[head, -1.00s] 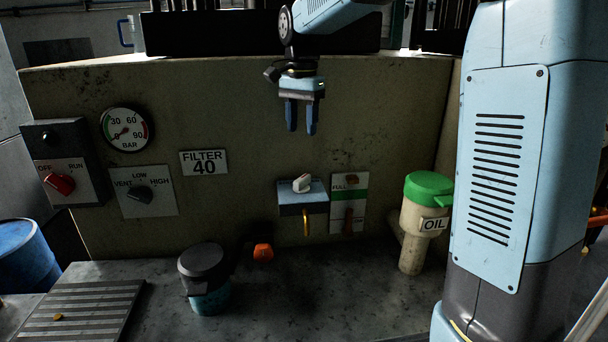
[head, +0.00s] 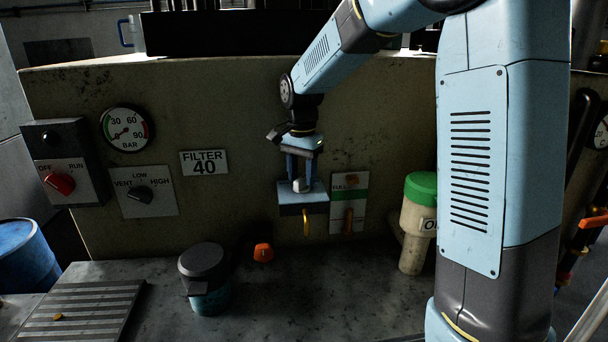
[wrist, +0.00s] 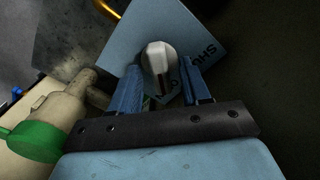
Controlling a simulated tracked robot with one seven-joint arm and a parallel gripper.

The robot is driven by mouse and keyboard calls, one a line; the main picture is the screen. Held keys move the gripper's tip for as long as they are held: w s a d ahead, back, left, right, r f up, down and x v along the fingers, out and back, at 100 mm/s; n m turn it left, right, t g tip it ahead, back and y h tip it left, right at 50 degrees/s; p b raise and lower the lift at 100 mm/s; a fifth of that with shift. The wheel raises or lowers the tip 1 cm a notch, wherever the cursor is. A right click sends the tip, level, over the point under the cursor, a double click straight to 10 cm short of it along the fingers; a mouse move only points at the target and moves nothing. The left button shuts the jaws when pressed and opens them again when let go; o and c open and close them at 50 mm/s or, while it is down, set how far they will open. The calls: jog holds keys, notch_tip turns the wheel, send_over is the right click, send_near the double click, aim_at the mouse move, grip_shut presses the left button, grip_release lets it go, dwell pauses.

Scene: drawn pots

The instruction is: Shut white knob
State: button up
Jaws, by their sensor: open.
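The white knob (head: 301,186) sits on top of a light blue box (head: 290,210) fixed to the wall panel, with a brass spout (head: 306,224) below it. My gripper (head: 301,187) points down at the knob from above, its blue fingers apart, one on each side of it. In the wrist view the white knob (wrist: 158,58) shows between the open fingertips (wrist: 160,76), with a gap on both sides. Part of the lettering "SHU" shows on the blue plate (wrist: 190,25). The far side of the knob is hidden.
A level gauge (head: 347,210) is just right of the box. An oil filler with a green cap (head: 421,189) stands farther right. A dark-lidded pot (head: 205,280) and an orange knob (head: 263,252) are lower left.

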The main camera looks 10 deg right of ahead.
jog(key=shift+f, duration=0.25)
jog(key=shift+c, duration=0.4)
grip_shut()
jog(key=shift+d, duration=0.25)
jog(key=shift+a, duration=0.15)
